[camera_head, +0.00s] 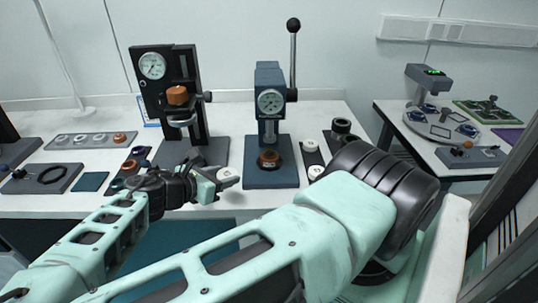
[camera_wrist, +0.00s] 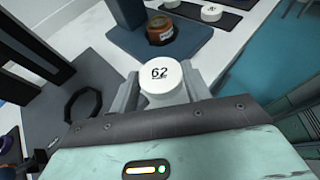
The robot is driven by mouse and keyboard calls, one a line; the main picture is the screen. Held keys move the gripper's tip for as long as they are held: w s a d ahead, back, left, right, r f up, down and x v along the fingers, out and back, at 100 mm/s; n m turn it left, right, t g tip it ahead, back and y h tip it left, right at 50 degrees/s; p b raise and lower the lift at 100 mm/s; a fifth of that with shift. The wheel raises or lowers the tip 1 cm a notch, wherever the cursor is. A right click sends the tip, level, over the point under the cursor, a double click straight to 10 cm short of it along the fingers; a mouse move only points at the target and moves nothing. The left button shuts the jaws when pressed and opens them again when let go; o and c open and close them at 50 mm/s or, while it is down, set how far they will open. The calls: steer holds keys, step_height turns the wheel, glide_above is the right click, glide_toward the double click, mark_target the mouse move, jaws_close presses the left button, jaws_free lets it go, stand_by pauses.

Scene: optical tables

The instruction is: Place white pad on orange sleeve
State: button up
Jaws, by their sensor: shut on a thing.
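A round white pad (camera_wrist: 160,74) marked "62" is between the two fingers of my gripper (camera_wrist: 162,88), which is shut on it. In the head view my gripper (camera_head: 226,180) holds the pad in front of the tables' presses, left of the blue press. An orange-brown sleeve (camera_wrist: 160,30) with a label stands on the blue press base, beyond the pad and apart from it. In the head view this sleeve (camera_head: 268,158) sits under the press ram, to the right of my gripper. The lower side of the pad is hidden.
The blue lever press (camera_head: 270,105) rises over the sleeve. A black gauge press (camera_head: 152,90) with an orange block (camera_head: 177,95) stands to its left. A dark tray (camera_head: 311,152) with white pieces lies right of the blue press. A black ring (camera_wrist: 83,104) shows in the wrist view.

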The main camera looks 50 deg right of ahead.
steer(key=p, duration=0.4)
glide_toward(266, 155)
steer(key=d, duration=0.6)
steer(key=shift+s+d+r, duration=0.15)
steer(key=shift+d+r, duration=0.1)
steer(key=d, duration=0.3)
steer(key=shift+p, duration=0.3)
steer(key=shift+a+f, duration=0.15)
steer(key=shift+f, duration=0.7)
steer(key=shift+f, duration=0.1)
steer(key=o, duration=1)
steer(key=shift+c, duration=0.2)
